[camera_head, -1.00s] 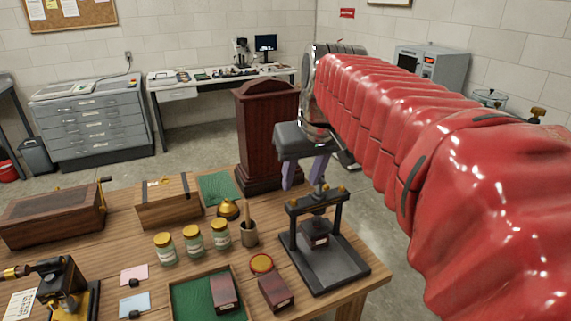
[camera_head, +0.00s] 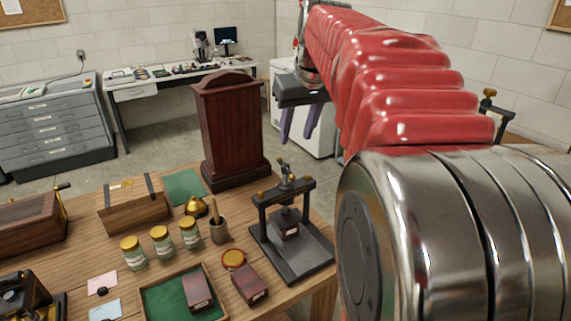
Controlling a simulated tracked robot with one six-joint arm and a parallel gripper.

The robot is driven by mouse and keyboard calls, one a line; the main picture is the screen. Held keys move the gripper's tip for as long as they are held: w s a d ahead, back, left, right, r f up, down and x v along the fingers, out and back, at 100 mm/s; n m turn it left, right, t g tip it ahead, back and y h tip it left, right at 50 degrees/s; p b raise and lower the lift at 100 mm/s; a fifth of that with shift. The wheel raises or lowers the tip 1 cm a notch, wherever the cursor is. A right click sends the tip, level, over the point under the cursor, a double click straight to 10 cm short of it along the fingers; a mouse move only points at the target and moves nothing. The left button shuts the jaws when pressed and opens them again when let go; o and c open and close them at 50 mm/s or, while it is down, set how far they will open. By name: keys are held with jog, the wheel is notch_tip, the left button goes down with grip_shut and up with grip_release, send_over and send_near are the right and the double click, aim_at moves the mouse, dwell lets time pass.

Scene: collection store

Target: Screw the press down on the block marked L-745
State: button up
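The small dark press (camera_head: 262,222) stands on the wooden table's right side, with a screw and handle on its crossbar (camera_head: 286,182). A dark reddish block (camera_head: 288,231) sits in it under the screw. Two similar blocks are nearby: one in a green-lined tray (camera_head: 198,292) and one on the table (camera_head: 250,285). The marks on all the blocks are too small to read. My gripper (camera_head: 299,122) hangs in the air above the press in the picture, apart from the screw handle. Its two purple fingers are spread, with nothing between them.
Left of the press are a mortar with pestle (camera_head: 219,232), several lidded jars (camera_head: 162,243), a brass bell (camera_head: 197,206) and a wooden box (camera_head: 134,207).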

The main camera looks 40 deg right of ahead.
aim_at(287, 168)
jog(key=x, duration=1.3)
jog(key=shift+w+f, duration=0.1)
jog(key=shift+w, duration=0.05)
grip_shut()
